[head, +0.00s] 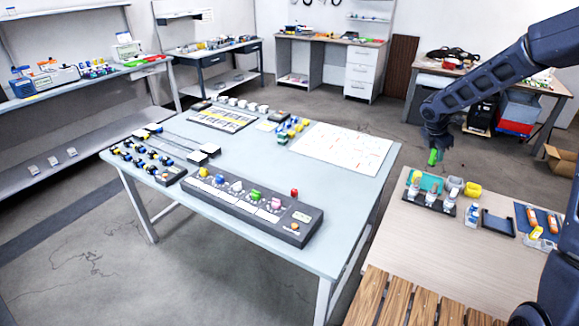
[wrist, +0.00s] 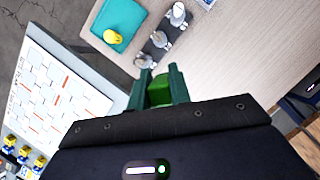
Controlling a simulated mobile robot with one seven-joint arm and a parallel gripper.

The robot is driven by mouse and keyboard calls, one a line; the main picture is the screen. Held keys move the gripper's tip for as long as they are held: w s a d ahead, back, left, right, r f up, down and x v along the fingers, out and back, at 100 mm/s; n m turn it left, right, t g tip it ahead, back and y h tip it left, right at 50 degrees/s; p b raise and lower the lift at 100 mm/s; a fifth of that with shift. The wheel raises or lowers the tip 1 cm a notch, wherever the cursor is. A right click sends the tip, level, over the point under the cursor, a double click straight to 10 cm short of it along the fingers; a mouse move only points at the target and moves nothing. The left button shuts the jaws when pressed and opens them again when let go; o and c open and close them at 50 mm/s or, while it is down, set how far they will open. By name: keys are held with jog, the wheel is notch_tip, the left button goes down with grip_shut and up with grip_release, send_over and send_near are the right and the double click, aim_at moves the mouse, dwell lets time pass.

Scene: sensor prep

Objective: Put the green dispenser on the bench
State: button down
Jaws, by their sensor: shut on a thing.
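My gripper (head: 436,141) is above the gap between the pale blue table (head: 300,190) and the light wood table (head: 470,275). It is shut on the green dispenser (head: 433,157), which hangs below it, clear of both tabletops. In the wrist view my gripper (wrist: 159,76) shows its two fingers on either side of the green dispenser (wrist: 160,92). Most of the dispenser is hidden by the fingers and the gripper body. I cannot tell which table the task calls the bench.
The wood table holds a teal tray (wrist: 124,17) with a yellow item, a black rack (head: 431,204) of whitish dispensers and a dark empty holder (head: 498,223).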

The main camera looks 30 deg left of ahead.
jog(key=s+a+r+n+t+y, duration=0.2)
jog(key=s+a+n, duration=0.6)
jog(key=s+a, duration=2)
jog(key=shift+g+y, duration=0.4)
jog(key=shift+g, duration=0.1)
jog(key=f, duration=1.3)
jog(key=a+f, duration=0.1)
jog(key=f, duration=0.6)
jog(key=shift+w+f, duration=0.15)
jog(key=shift+w, duration=0.15)
jog(key=shift+f, duration=0.1)
jog(key=c, duration=1.3)
grip_release()
jog(key=v, duration=1.2)
